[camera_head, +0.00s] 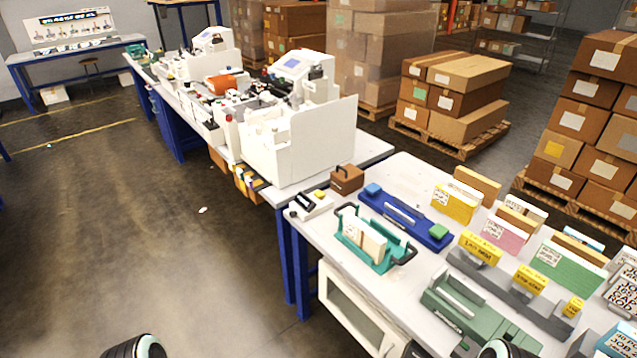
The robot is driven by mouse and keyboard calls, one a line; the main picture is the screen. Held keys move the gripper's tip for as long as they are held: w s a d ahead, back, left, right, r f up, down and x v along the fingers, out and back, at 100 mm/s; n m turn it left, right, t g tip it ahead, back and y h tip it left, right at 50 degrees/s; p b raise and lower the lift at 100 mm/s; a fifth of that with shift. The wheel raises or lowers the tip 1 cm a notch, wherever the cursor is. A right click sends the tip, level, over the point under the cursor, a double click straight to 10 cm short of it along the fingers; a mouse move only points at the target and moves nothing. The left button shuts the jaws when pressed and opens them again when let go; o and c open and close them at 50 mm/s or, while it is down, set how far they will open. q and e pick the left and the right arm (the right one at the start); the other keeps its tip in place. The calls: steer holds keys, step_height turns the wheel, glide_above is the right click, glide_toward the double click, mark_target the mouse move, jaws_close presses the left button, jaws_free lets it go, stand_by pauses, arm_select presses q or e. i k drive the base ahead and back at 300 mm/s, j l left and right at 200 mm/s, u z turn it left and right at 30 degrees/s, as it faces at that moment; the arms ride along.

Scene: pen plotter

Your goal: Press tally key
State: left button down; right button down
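A small white device (309,205) with a dark face and a yellow key (320,194) stands at the near left corner of the white table. It looks like the tally counter, but it is too small to read. Nothing touches the key. Neither of my grippers shows in the head view. Only dark rounded parts of my own arms, with pale teal rings, show at the bottom edge, left and right of centre, well apart from the device.
On the white table (362,291), a brown box (346,179), a blue tray (405,217) and a teal carrier (362,243) stand near the device. Yellow-labelled blocks and a green fixture (467,315) lie further right. Open floor (150,240) is at left.

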mark_target(318, 194)
steer(key=i+j+z, duration=0.1)
steer(key=i+j, duration=0.15)
steer(key=i+j+z, duration=0.1)
steer(key=i+j, duration=0.4)
steer(key=j, duration=0.2)
steer(key=i+j+z, duration=0.25)
steer(key=i+j, duration=0.2)
steer(key=j, duration=0.25)
steer(key=i+j+z, duration=0.1)
steer(key=j, duration=0.3)
steer(key=i+j+z, duration=0.1)
steer(key=i+j, duration=0.2)
steer(key=j, duration=0.1)
